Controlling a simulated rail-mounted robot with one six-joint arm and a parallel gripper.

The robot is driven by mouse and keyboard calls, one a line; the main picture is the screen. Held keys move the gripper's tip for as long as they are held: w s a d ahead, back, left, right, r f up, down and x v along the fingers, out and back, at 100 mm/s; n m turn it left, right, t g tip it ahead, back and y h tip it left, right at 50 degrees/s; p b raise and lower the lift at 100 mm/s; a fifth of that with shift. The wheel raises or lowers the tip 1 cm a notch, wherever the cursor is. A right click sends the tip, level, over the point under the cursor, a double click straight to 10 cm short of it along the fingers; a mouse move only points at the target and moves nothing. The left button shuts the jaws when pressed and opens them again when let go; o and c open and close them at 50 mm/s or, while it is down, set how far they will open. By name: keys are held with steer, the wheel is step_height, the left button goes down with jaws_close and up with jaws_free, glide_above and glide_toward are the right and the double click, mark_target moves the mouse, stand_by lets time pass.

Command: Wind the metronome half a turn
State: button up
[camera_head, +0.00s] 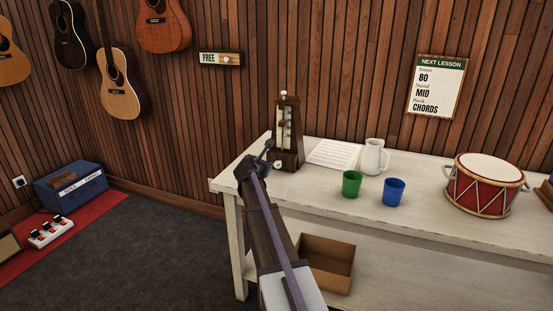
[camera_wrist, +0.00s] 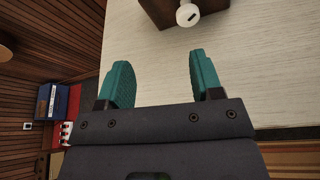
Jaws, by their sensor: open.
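The dark wooden metronome (camera_head: 291,145) stands upright near the left end of the white table (camera_head: 225,186). Its pale round winding key (camera_head: 278,165) is low on its side. In the wrist view only part of the metronome (camera_wrist: 158,10) shows at the top, with the white key (camera_wrist: 187,15) and its dark slot. My gripper (camera_wrist: 160,72) is open, its two teal fingers apart with nothing between them. The key lies beyond the fingertips, nearer the right finger, and does not touch it. In the head view my gripper (camera_head: 264,150) is just left of the metronome.
Sheet paper (camera_head: 333,154), a white jug (camera_head: 373,157), a green cup (camera_head: 352,183), a blue cup (camera_head: 394,192) and a red drum (camera_head: 485,184) stand to the right. An open box (camera_head: 327,262) is below the tabletop. The table's front left is clear.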

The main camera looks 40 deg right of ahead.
mark_target(277, 164)
steer(key=shift+s+d+f+n+g+h+b, duration=0.2)
steer(key=shift+s+d+n+g, duration=0.15)
steer(key=shift+s+d+n, duration=0.15)
steer(key=shift+s+d+f+n+g+h+b, duration=0.1)
steer(key=shift+s+d+f+n+g, duration=0.1)
steer(key=shift+s+d+n+g, duration=0.25)
steer(key=shift+w+d+f, duration=0.1)
steer(key=shift+w+f, duration=0.1)
steer(key=shift+f, duration=0.05)
steer(key=b+x, duration=0.4)
steer(key=x, duration=0.6)
steer(key=shift+r, duration=0.15)
steer(key=c, duration=0.9)
